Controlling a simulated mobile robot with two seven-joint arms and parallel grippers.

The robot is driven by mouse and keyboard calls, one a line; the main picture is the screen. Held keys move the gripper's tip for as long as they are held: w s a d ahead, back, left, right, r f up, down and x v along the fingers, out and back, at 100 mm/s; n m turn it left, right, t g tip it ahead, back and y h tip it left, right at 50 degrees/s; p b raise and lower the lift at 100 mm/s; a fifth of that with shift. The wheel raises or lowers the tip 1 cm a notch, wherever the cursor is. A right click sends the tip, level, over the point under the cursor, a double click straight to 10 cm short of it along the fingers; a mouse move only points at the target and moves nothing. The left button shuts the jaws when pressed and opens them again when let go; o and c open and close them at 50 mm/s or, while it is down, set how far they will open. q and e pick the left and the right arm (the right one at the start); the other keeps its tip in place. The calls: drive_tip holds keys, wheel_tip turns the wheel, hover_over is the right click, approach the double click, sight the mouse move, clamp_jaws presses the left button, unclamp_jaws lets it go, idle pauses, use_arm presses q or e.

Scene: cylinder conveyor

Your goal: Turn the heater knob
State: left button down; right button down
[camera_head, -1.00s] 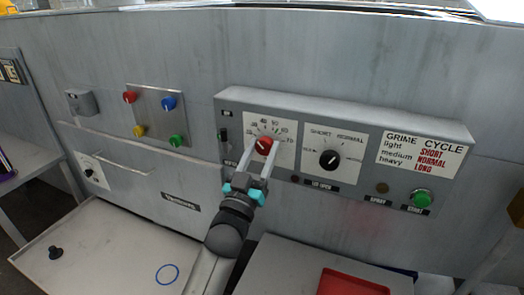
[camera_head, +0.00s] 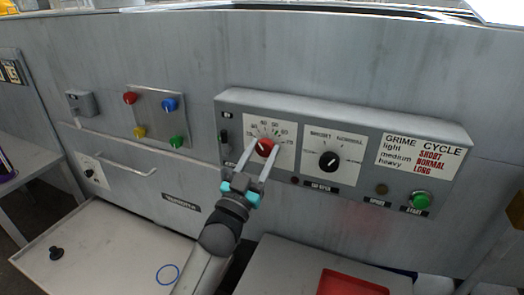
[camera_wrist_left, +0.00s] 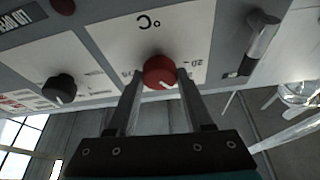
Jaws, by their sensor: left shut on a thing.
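The red heater knob (camera_head: 265,148) sits on a white dial plate with printed numbers, at the left part of the grey control panel (camera_head: 345,108). In the left wrist view the two fingers (camera_wrist_left: 158,88) reach up to either side of the knob. The contact faces are partly hidden. My right gripper is in neither view.
A black knob (camera_head: 328,161) on its own white plate is close to the right. A switch (camera_head: 225,140) is to the left. A green button (camera_head: 420,200) is at the panel's right end. A red tray (camera_head: 350,284) lies below. A handle bar (camera_head: 128,168) is at the left.

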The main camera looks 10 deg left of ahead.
use_arm(q)
drive_tip(key=m+g+h+p, duration=0.1)
drive_tip(key=m+h, duration=0.1)
drive_tip(key=m, duration=0.2)
drive_tip(key=m+g+h+p, duration=0.1)
drive_tip(key=m+h, duration=0.1)
drive_tip(key=m, duration=0.3)
drive_tip(key=shift+a+r+p, duration=0.1)
drive_tip(key=shift+p, duration=0.2)
drive_tip(key=m+g+p, duration=0.1)
drive_tip(key=m, duration=0.2)
drive_tip(key=m+g+h+p, duration=0.1)
drive_tip(key=m+g+p, duration=0.1)
drive_tip(key=m, duration=0.1)
drive_tip(key=shift+m, duration=0.4)
drive_tip(key=shift+c, duration=1.5)
unclamp_jaws()
drive_tip(key=shift+s, duration=0.1)
drive_tip(key=b+v, duration=0.2)
drive_tip(key=v, duration=1.3)
drive_tip(key=shift+a, duration=0.2)
